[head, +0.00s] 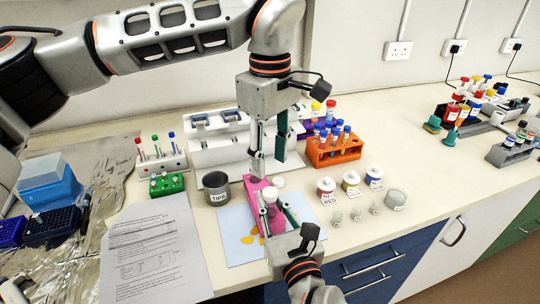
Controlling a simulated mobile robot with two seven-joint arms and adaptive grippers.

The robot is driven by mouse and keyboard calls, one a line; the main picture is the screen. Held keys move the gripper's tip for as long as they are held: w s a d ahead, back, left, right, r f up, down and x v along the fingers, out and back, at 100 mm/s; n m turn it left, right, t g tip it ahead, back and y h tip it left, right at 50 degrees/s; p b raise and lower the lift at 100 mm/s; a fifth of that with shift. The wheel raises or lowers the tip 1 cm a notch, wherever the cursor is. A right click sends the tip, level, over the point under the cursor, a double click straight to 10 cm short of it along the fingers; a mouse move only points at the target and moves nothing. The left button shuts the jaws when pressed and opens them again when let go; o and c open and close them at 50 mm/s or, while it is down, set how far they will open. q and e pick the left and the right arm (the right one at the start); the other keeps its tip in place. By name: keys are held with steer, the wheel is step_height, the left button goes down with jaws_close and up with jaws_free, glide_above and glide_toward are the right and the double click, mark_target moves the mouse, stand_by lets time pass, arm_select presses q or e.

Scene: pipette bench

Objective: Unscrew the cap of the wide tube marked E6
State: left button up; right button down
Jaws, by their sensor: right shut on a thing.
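Two wide tubes with white caps, the farther one (278,183) and the nearer one (269,195), stand in a pink rack (254,187) on a light blue mat (234,218). The E6 mark is not readable, so I cannot tell which tube bears it. My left gripper (268,166) points down above the rack, fingers apart and nothing seen between them. My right gripper (275,212) reaches in from the near side, its fingers on both sides of the pink rack and shut on it. The tubes' lower parts are hidden by the rack and fingers.
A grey tips pot (216,188) stands left of the mat, beside a printed sheet (150,250). An orange rack (335,150) with blue-capped tubes stands behind right. Small labelled jars (326,190) stand right of the mat. A white stand (215,145) is behind.

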mark_target(270, 191)
arm_select(q)
steer(key=m, duration=0.5)
steer(key=shift+m, duration=0.3)
steer(key=shift+f, duration=4)
